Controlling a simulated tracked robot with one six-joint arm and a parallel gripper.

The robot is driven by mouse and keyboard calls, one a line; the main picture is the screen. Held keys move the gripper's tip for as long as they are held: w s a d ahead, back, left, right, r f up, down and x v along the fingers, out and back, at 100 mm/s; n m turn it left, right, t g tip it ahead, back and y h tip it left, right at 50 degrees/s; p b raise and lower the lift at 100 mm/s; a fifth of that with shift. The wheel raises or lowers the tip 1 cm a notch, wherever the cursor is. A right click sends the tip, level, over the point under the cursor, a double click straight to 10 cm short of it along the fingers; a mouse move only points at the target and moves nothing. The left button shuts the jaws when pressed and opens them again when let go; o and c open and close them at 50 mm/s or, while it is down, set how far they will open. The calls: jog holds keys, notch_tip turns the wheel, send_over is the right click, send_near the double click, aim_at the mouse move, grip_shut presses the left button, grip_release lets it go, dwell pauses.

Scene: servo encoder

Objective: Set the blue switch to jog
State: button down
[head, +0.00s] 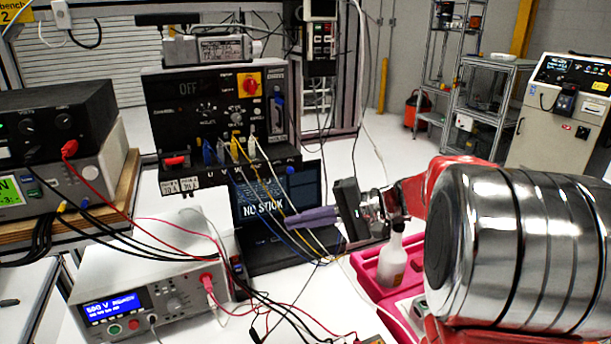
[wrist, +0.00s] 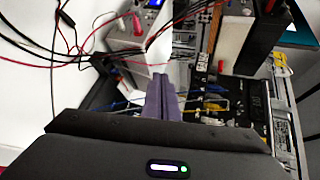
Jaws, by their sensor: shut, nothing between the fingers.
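My gripper (head: 270,222) has purple fingers pressed together with nothing between them. In the head view it points left, in front of the laptop and below the black control panel (head: 165,107). In the wrist view the shut fingers (wrist: 160,77) point up the picture, apart from the panel (wrist: 240,97), which shows sideways at the right. The panel bears an OFF display, knobs, a red-and-yellow rotary switch (head: 250,85) and several plugged cables. A narrow bluish part (head: 278,114) sits at the panel's right side; I cannot tell whether it is the blue switch, nor read its setting.
A laptop (head: 309,183) stands below the panel, with loose cables hanging across it. A white tester (head: 150,275) stands at the lower left, and stacked instruments (head: 55,125) stand at the left. A pink bin (head: 365,270) with a bottle (head: 392,262) is below my arm.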

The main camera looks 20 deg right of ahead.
jog(key=w+d+m+t, duration=0.1)
jog(key=w+d+t, duration=0.2)
jog(key=d, duration=0.6)
jog(key=w+d+r+m+t, duration=0.1)
jog(key=d+t, duration=0.3)
jog(key=d, duration=0.5)
jog(key=shift+w+r+m+y, duration=0.3)
jog(key=shift+w+m, duration=0.4)
jog(key=shift+w, duration=0.2)
send_near(290, 169)
jog(key=w+a, duration=0.1)
jog(key=w, duration=0.5)
jog(key=shift+s+a+f, duration=0.2)
jog(key=shift+a+f, duration=0.1)
jog(key=shift+a, duration=0.3)
